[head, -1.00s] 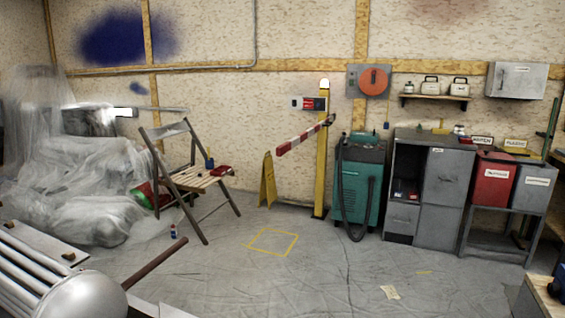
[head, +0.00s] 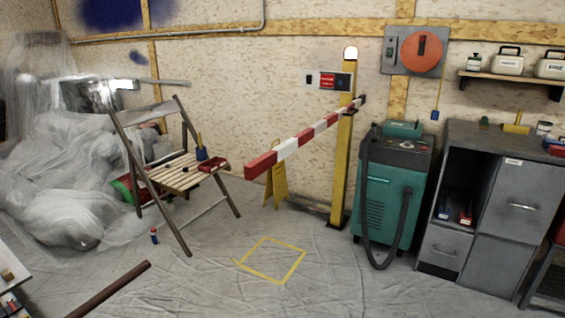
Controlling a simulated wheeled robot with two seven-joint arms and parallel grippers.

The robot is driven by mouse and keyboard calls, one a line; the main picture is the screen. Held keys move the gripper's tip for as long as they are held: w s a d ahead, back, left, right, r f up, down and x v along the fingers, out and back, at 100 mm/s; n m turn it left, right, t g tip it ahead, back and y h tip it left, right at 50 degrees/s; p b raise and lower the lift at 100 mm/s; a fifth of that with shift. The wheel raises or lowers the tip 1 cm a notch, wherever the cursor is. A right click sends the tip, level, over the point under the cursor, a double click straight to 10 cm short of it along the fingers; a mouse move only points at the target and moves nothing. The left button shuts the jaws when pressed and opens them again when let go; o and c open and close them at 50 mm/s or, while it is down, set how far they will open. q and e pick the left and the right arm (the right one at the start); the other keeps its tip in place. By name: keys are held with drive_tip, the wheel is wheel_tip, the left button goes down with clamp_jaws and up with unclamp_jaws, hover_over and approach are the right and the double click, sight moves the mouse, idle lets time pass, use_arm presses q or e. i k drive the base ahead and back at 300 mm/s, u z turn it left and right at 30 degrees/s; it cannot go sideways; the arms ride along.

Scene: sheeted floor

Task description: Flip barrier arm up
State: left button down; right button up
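The barrier arm (head: 307,137) is a red and white striped bar. It is joined to a yellow post (head: 343,165) near the post's upper part. Its free end points to the left and toward me, a little lower than the joint in the picture, so it is not upright. A short dark end sticks out to the right of the post. A pale round lamp (head: 351,53) tops the post. Neither of my grippers shows in the head view.
A wooden folding chair (head: 183,172) holding small items stands at left, near plastic-covered goods (head: 70,190). A yellow floor sign (head: 276,187) stands behind the barrier arm. A teal machine (head: 390,200) and grey cabinets (head: 520,195) stand right. Floor around the yellow taped square (head: 290,270) is clear.

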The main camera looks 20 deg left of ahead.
sight(252, 170)
drive_tip(key=i, duration=1)
drive_tip(key=u, duration=0.55)
drive_tip(key=i, duration=0.5)
